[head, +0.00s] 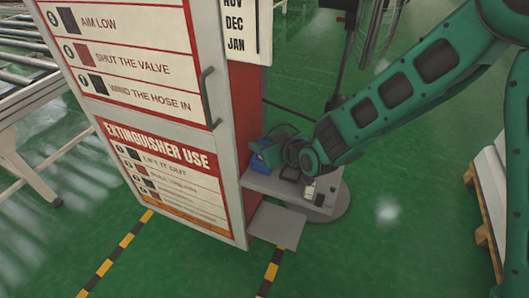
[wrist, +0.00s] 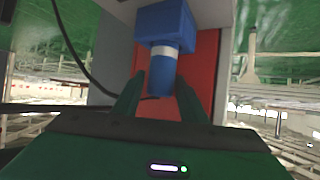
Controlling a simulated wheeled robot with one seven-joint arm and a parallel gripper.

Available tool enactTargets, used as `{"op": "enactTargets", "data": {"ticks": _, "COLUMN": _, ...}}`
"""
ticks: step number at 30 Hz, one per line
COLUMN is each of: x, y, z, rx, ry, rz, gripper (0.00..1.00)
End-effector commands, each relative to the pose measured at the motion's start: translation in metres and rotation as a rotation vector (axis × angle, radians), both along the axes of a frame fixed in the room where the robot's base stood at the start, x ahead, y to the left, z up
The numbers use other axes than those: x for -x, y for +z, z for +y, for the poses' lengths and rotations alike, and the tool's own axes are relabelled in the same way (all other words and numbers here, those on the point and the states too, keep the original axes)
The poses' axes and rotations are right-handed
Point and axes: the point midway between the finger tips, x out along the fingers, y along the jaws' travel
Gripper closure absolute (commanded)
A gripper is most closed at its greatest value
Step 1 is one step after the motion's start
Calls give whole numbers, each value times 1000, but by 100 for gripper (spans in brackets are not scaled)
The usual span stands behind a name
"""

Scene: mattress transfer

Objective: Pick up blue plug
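The blue plug (wrist: 161,80) shows in the wrist view as a cylinder with a pale band, joined to a blue box-shaped socket (wrist: 166,22). My gripper (wrist: 160,88) is open, with one dark green finger on each side of the plug and narrow gaps between fingers and plug. In the head view the blue socket piece (head: 265,155) sits at the cabinet's side above a small grey shelf. My gripper (head: 277,141) reaches it from the right. The plug itself cannot be told apart from the socket there.
A cabinet (head: 170,150) with printed instructions and a handle stands left of my gripper. The grey shelf (head: 262,183) holds small dark items. A grey step (head: 276,226) juts out below. A dark cable (wrist: 75,50) hangs left of the plug. A pallet (head: 484,215) stands at right.

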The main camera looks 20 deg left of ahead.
Motion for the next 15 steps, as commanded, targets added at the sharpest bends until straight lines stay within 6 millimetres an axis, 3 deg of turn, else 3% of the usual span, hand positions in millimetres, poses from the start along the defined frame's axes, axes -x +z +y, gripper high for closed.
{"op": "enactTargets", "data": {"ticks": 4, "x": 0, "y": 0, "z": 0, "rx": 0, "ry": 0, "rz": 0, "gripper": 62}}
{"op": "enactTargets", "data": {"ticks": 9, "x": 0, "y": 0, "z": 0, "rx": 0, "ry": 0, "rz": 0, "gripper": 97}}
{"op": "enactTargets", "data": {"ticks": 15, "x": 0, "y": 1, "z": 0, "rx": -1, "ry": 0, "rz": -1, "gripper": 97}}
